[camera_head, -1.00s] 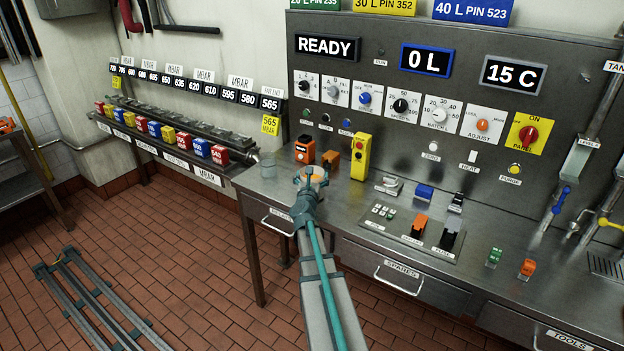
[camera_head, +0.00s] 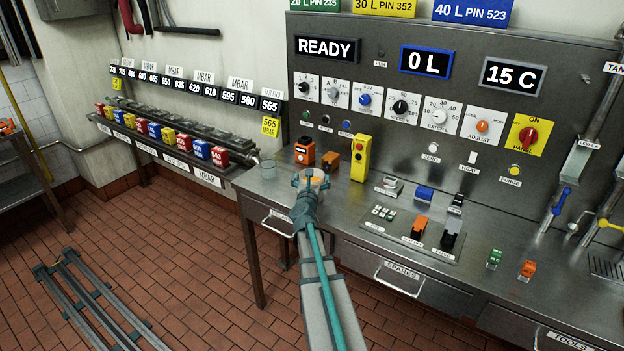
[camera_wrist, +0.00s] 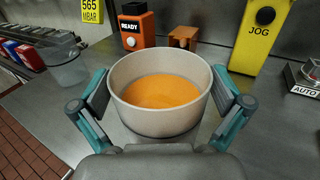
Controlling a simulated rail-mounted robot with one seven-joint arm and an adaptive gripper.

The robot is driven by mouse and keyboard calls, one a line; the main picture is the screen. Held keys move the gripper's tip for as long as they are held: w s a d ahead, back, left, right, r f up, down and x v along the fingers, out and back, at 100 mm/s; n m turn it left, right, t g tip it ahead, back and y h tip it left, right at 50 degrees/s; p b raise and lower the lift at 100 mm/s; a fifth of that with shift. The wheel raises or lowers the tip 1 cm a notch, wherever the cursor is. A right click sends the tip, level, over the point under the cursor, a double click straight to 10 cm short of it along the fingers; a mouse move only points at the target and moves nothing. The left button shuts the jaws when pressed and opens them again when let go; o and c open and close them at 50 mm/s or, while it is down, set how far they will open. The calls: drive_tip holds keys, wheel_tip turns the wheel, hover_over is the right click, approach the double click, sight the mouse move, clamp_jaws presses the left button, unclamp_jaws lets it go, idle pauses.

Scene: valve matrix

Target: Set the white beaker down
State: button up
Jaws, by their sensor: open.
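The white beaker (camera_wrist: 162,125) holds orange liquid and is upright between the two fingers of my gripper (camera_wrist: 160,98) in the wrist view. The fingers are spread, one on each side of it, close to its wall. I cannot tell whether they touch it. In the head view the beaker (camera_head: 315,172) is small and partly hidden by my gripper (camera_head: 311,181) at the left end of the steel bench (camera_head: 345,215). Its base is mostly hidden, but it appears to stand on the bench top.
A clear glass beaker (camera_wrist: 66,70) stands to the left. Behind are an orange READY box (camera_wrist: 135,30), a brown-orange block (camera_wrist: 183,37) and a yellow JOG box (camera_wrist: 258,38). The AUTO switch (camera_wrist: 306,80) is at right. Some bench top between them is clear.

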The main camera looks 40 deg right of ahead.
drive_tip(key=b+v, duration=0.3)
drive_tip(key=v, duration=0.9)
drive_tip(key=w+a+f+n+y, duration=0.2)
drive_tip(key=a+f+n+y, duration=0.3)
drive_tip(key=a+f+n, duration=0.35)
drive_tip(key=w+a+f+n+y, duration=0.2)
drive_tip(key=a+f+n+y, duration=0.2)
drive_tip(key=a+f+n, duration=0.45)
drive_tip(key=s+a+f+n+g+y, duration=0.25)
drive_tip(key=s+a+f+n, duration=0.2)
drive_tip(key=a+f, duration=0.35)
drive_tip(key=s+a+f+n+g+y, duration=0.2)
drive_tip(key=s+a+f+n+y, duration=0.25)
drive_tip(key=f, duration=0.55)
drive_tip(key=s+a+f+n+g, duration=0.4)
drive_tip(key=s+a+f+n, duration=0.15)
drive_tip(key=s, duration=0.35)
drive_tip(key=s+a+f+n+g, duration=0.4)
drive_tip(key=s+f+n, duration=0.15)
drive_tip(key=s, duration=0.25)
drive_tip(key=s+f+n+g+h, duration=0.3)
drive_tip(key=s+n+g, duration=0.4)
drive_tip(key=s, duration=1.2)
drive_tip(key=shift+s+d+n, duration=0.25)
drive_tip(key=shift+s+n, duration=0.1)
drive_tip(key=shift+n, duration=0.25)
